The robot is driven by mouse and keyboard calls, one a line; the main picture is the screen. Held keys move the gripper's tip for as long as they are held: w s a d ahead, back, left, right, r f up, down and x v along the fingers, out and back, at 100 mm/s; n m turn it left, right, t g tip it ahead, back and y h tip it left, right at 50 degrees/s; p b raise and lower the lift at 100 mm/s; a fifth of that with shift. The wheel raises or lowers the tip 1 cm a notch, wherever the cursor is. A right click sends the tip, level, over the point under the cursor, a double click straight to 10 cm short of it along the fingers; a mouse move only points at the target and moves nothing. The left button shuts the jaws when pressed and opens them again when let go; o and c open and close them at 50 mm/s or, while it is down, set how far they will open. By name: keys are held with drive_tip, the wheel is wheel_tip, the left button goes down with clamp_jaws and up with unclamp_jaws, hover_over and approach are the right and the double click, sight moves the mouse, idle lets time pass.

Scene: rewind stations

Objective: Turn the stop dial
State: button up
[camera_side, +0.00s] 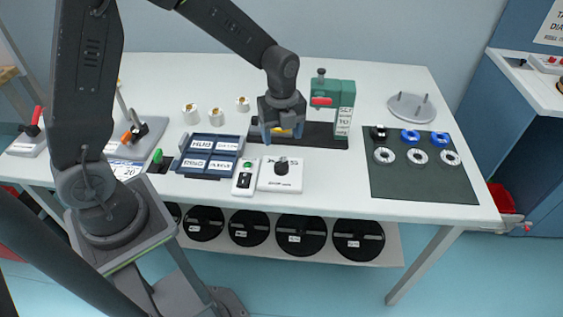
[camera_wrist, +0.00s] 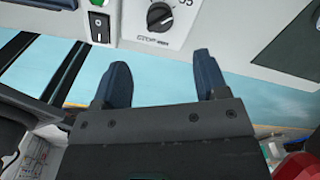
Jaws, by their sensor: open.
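The stop dial (camera_side: 282,167) is a black knob on a white box (camera_side: 290,183) at the table's front edge. In the wrist view the dial (camera_wrist: 160,16) shows at the top, with lettering below it and part of a number at its right. My gripper (camera_side: 277,130) is above and behind the dial in the side view, apart from it. In the wrist view my gripper (camera_wrist: 163,80) has its two blue fingers spread, with nothing between them. The dial lies beyond the fingertips.
A white switch box with a green button (camera_side: 247,164) stands just left of the dial box. A blue labelled tray (camera_side: 181,166) is farther left. A green press (camera_side: 345,95) stands behind. A dark mat (camera_side: 420,185) with rings lies right; the white table between is clear.

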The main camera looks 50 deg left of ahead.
sight(281, 163)
wheel_tip(281, 163, down, 10)
drive_tip(key=shift+f, duration=0.15)
idle(0.3)
drive_tip(key=c, duration=0.9)
